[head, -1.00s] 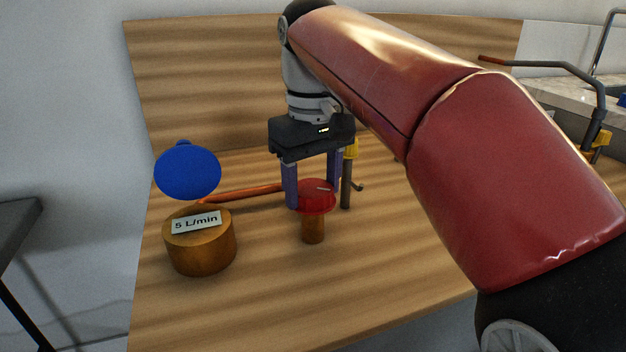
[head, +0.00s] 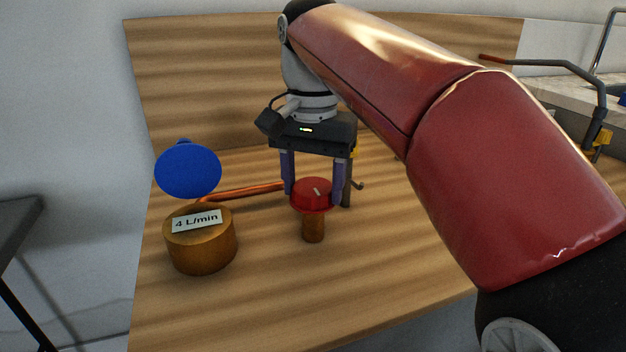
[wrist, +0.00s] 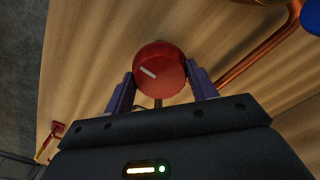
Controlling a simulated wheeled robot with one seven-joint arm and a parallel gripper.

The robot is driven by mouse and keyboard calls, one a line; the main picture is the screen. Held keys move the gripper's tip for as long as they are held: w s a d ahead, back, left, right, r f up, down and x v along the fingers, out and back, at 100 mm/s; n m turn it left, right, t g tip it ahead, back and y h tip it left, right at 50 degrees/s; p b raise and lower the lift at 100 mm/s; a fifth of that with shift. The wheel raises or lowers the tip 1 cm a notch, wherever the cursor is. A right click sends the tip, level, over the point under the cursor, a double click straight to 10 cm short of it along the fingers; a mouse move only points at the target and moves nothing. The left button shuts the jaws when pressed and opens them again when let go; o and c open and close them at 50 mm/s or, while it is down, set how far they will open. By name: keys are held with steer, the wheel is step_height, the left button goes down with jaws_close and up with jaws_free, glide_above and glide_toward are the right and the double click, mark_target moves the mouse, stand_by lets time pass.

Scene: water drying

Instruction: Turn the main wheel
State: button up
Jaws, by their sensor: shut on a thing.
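The main wheel is a red round knob (head: 312,196) with a pale mark on its top, on a short copper-brown stem (head: 313,230) above the wooden bench. My gripper (head: 313,193) points down over it, with one purple finger on each side, shut on the knob. In the wrist view the red knob (wrist: 160,72) sits between the two fingers (wrist: 161,88), its pale mark slanting. A copper-brown cylinder (head: 201,250) at the left carries a label (head: 197,220) reading "4 L/min".
A blue disc (head: 188,171) stands above the cylinder. A copper pipe (head: 245,191) runs along the wooden bench (head: 260,310) behind the knob. A dark post (head: 347,188) stands close behind my gripper. A grey faucet-like pipe (head: 560,68) is at the right. The front of the bench is clear.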

mark_target(313, 187)
steer(key=m, duration=0.6)
steer(key=shift+m, duration=0.4)
stand_by(0.3)
steer(key=o, duration=1)
steer(key=shift+r, duration=3.85)
